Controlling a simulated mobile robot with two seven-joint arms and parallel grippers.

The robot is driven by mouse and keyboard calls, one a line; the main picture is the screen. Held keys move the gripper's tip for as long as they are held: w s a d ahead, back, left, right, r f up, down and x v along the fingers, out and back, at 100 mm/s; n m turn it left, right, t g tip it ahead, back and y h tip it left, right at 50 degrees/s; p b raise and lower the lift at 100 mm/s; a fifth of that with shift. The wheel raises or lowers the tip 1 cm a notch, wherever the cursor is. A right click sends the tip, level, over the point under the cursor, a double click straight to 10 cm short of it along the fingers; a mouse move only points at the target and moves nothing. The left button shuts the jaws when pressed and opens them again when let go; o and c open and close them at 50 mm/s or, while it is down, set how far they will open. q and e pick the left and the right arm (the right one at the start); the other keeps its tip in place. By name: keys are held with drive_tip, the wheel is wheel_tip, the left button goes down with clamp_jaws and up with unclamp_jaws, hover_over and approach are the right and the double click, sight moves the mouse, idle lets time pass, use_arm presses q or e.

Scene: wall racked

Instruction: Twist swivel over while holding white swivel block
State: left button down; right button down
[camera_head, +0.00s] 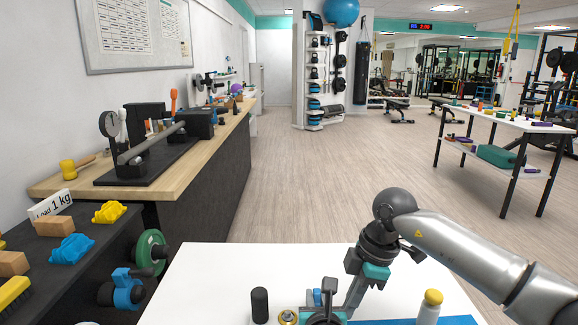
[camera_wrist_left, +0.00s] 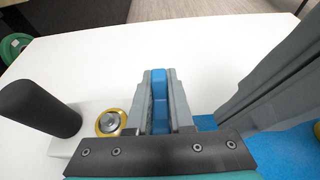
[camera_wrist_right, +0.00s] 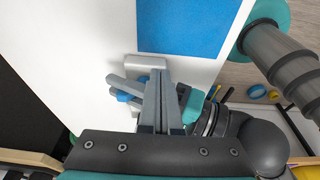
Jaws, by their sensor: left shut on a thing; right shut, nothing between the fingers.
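My right gripper (camera_wrist_right: 157,80) is shut and empty, close beside the left fingers. A white piece (camera_wrist_right: 150,62) shows at its tips; I cannot tell if they touch. The join between blue piece and block is hidden.
A yellow-capped white bottle (camera_head: 431,306) stands right of the grippers near a blue mat (camera_head: 458,321). The back of the white table (camera_head: 225,270) is clear. A dark shelf (camera_head: 95,240) with colored blocks and a green weight plate (camera_head: 151,250) stands left.

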drive_tip(key=shift+w+a, duration=0.25)
drive_tip(key=shift+a, duration=0.3)
idle(0.8)
drive_tip(key=shift+w+d, duration=0.1)
drive_tip(key=shift+w, duration=0.15)
drive_tip(key=shift+w+d, duration=0.15)
drive_tip(key=shift+w, duration=0.95)
drive_tip(key=shift+w+a, duration=0.2)
drive_tip(key=shift+w, duration=0.25)
drive_tip(key=shift+d, duration=0.1)
drive_tip(key=shift+w+d, duration=0.15)
drive_tip(key=shift+d, duration=0.1)
drive_tip(key=a+v, duration=0.1)
drive_tip(key=v, duration=0.5)
drive_tip(key=shift+a, duration=0.25)
